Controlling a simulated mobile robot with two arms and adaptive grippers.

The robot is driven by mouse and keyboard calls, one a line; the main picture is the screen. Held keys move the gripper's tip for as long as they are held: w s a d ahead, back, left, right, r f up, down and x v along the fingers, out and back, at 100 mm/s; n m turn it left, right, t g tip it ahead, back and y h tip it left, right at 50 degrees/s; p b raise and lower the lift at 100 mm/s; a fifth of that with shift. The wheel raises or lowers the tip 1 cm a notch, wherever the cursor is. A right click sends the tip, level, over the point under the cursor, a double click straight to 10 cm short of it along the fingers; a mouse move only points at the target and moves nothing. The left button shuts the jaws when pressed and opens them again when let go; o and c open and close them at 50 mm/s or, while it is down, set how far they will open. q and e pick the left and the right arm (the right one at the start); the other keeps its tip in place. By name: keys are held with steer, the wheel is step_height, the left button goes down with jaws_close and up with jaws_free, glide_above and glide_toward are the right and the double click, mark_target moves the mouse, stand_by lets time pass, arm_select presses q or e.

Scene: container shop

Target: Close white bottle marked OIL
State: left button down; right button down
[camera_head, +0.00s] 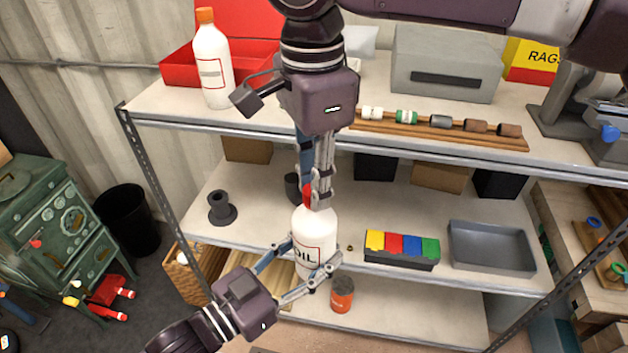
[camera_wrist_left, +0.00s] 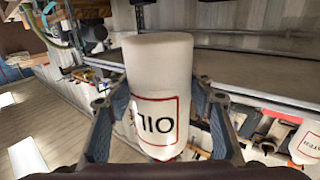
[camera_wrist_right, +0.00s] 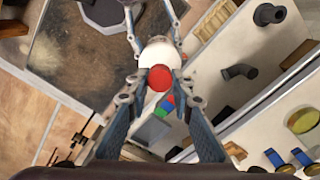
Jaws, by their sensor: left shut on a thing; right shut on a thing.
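The white bottle marked OIL (camera_head: 314,236) is held upright in front of the middle shelf's edge. It also shows in the left wrist view (camera_wrist_left: 160,85), its label reading upside down there. My left gripper (camera_head: 312,272) is shut around the bottle's lower body, one finger on each side. The red cap (camera_wrist_right: 158,78) is at the bottle's top, and in the head view only its edge (camera_head: 307,196) shows beside my fingers. My right gripper (camera_head: 322,190) points down from above and is shut on the red cap. Whether the cap is seated on the neck is hidden.
A white bottle with an orange cap (camera_head: 212,62) stands on the top shelf. On the middle shelf are a box with coloured blocks (camera_head: 401,262), a grey tray (camera_head: 492,252) and a dark flanged part (camera_head: 221,208). An orange can (camera_head: 342,294) stands below.

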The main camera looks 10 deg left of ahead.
steer(key=m, duration=0.5)
steer(key=shift+m, duration=0.3)
steer(key=m, duration=0.5)
steer(key=shift+m, duration=0.3)
steer(key=c, duration=1.7)
jaws_free()
steer(key=shift+r, duration=2.25)
steer(key=shift+c, duration=0.3)
